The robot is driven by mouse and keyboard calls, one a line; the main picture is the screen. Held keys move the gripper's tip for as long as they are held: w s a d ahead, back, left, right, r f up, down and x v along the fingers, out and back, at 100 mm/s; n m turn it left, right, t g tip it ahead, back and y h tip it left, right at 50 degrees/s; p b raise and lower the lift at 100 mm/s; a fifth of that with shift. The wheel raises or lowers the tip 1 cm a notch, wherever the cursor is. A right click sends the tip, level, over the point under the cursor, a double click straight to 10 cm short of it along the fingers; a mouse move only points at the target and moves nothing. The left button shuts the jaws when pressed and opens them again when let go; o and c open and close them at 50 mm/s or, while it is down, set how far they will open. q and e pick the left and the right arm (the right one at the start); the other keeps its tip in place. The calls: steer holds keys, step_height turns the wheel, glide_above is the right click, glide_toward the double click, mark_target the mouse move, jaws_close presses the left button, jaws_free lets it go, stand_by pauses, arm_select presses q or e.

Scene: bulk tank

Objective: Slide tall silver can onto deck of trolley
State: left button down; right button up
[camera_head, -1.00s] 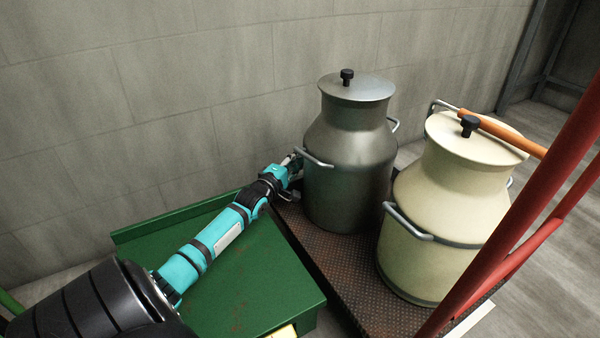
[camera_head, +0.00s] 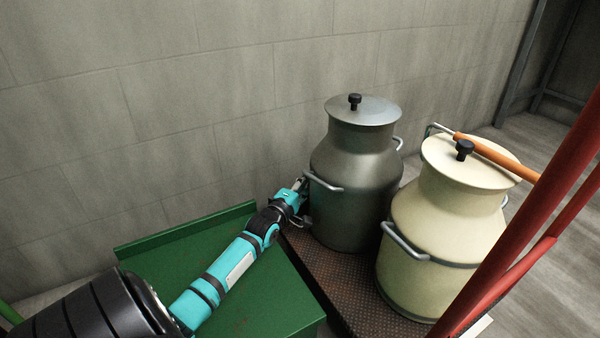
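The tall silver can (camera_head: 352,165) stands upright on the rusty brown patterned deck of the trolley (camera_head: 345,287), near its far end. It has a flat lid with a black knob and a handle on each side. My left gripper (camera_head: 303,198) is at the can's left side, close under the left handle. Its fingers are small and partly hidden against the can, so I cannot tell whether they are open or shut, or whether they touch it. My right gripper is not in view.
A cream can (camera_head: 440,235) stands on the deck to the right of the silver can. An orange-sleeved handle (camera_head: 495,157) lies across its lid. A red rail (camera_head: 530,205) rises in the right foreground. A green platform (camera_head: 265,298) adjoins the deck at left. A grey wall (camera_head: 200,90) stands behind.

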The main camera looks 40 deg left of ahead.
arm_select(q)
steer(key=shift+d, duration=0.1)
steer(key=v, duration=1.2)
